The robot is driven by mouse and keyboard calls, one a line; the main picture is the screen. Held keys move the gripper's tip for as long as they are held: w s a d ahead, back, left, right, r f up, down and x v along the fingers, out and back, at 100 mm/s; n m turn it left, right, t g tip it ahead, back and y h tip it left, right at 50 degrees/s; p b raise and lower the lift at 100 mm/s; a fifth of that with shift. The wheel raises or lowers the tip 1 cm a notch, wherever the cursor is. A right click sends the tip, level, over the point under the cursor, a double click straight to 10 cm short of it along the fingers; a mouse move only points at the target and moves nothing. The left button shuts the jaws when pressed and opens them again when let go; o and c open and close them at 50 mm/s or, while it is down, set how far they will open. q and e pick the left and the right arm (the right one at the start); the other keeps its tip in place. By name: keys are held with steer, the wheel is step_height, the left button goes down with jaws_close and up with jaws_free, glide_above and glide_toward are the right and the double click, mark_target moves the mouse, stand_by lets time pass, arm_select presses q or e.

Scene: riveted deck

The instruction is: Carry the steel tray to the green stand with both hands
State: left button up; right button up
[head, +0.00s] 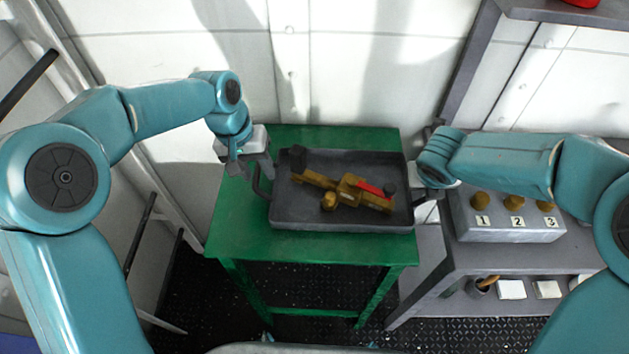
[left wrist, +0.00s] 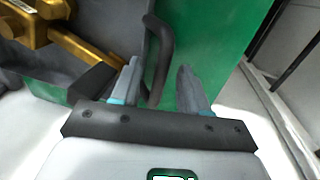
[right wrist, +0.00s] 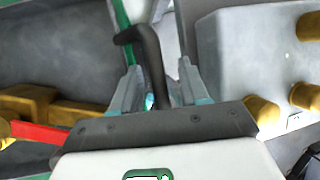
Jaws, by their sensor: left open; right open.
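The grey steel tray (head: 290,217) rests on top of the green stand (head: 235,233) in the head view. A brass-coloured valve-like part (head: 345,190) with a red handle lies in the tray. My left gripper (head: 262,172) is open at the tray's left side. In the left wrist view its fingers (left wrist: 158,88) stand apart with the dark left handle (left wrist: 160,50) between them. My right gripper (head: 420,192) is at the tray's right side, partly hidden by its arm. In the right wrist view its open fingers (right wrist: 158,85) have the dark right handle (right wrist: 150,55) between them.
A grey box with brass knobs and number labels (head: 507,228) stands on a grey bench (head: 460,262) right of the stand. A white wall (head: 330,60) is close behind. A ladder-like rail (head: 140,235) is at the left. The stand's front strip is clear.

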steer(key=shift+r, duration=0.25)
arm_select(q)
step_height(320, 180, up, 11)
steer(key=a, duration=0.2)
arm_select(e)
steer(key=v, duration=1.1)
steer(key=shift+s+r, duration=0.25)
steer(key=shift+s, duration=0.05)
steer(key=shift+w+a, duration=0.1)
steer(key=shift+a, duration=0.05)
arm_select(q)
steer(key=shift+s+r, duration=0.1)
